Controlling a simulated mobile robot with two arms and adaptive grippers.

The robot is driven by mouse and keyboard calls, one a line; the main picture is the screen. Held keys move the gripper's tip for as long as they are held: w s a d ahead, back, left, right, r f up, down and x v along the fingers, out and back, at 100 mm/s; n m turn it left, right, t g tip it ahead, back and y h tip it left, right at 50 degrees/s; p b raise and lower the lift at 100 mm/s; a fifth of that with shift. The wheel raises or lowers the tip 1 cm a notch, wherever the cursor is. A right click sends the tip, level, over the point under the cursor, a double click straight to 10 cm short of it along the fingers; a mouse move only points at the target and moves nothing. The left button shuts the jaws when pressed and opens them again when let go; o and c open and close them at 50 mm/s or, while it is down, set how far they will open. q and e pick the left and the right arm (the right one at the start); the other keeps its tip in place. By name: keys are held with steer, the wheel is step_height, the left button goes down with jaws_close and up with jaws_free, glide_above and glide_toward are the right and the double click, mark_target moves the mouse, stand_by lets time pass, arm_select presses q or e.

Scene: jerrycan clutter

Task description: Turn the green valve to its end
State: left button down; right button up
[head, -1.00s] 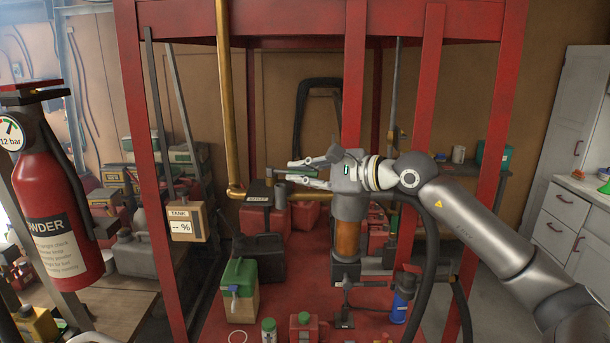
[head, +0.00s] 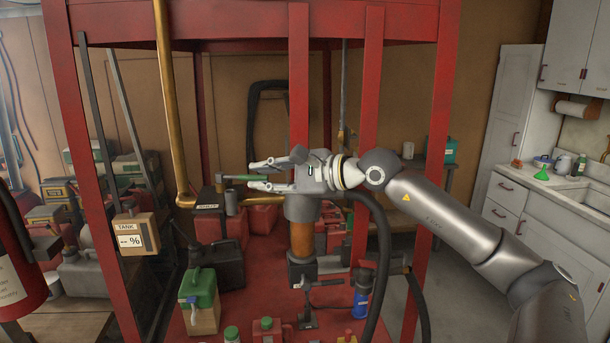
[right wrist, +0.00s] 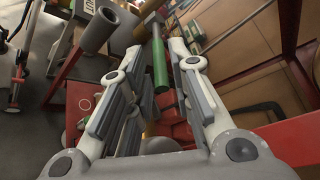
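The green valve handle (head: 242,178) is a thin green lever that points sideways from a grey valve stem (head: 219,182) by the brass pipe, inside the red frame. In the right wrist view the green handle (right wrist: 159,65) lies between the two finger pads, with space on both sides. My right gripper (head: 254,175) is open around the handle's right end, one finger above it and one below. The right gripper also shows in the right wrist view (right wrist: 165,75). The fingers appear apart from the handle. My left gripper is not in view.
Red frame posts (head: 299,80) stand close to my right arm. A brass pipe (head: 168,110) runs down at the left. Jerrycans (head: 218,265) and a green-topped can (head: 199,300) stand on the red platform below.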

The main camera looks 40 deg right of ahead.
steer(key=v, duration=0.9)
stand_by(0.4)
